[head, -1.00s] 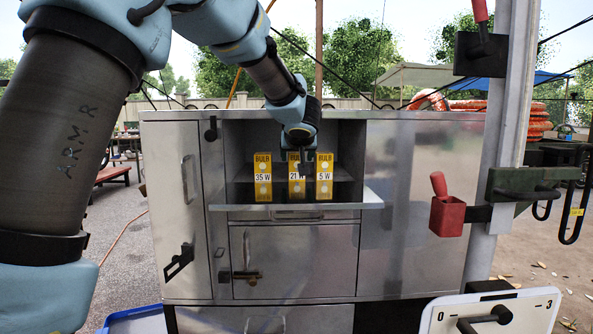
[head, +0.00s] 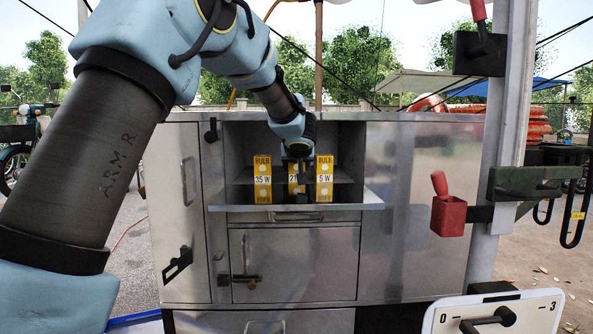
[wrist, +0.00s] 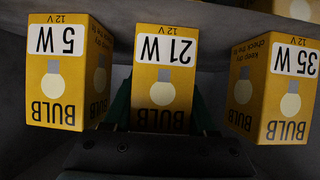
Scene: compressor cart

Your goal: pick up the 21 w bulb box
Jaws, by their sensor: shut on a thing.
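The 21 W bulb box (wrist: 163,70) is yellow with a white label and a bulb picture. It stands upright in the middle of three boxes in the cabinet's open bay. In the head view this box (head: 293,178) is partly covered by my gripper (head: 296,185). In the wrist view my gripper (wrist: 160,125) has a green finger on each side of the lower part of the 21 W box, shut on it. The 5 W box (wrist: 68,72) and the 35 W box (wrist: 277,88) stand on either side, apart from it.
In the head view the 35 W box (head: 263,180) is on the left and the 5 W box (head: 325,179) on the right. A metal ledge (head: 362,199) runs along the bay's front. A red holder (head: 449,215) hangs on the right.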

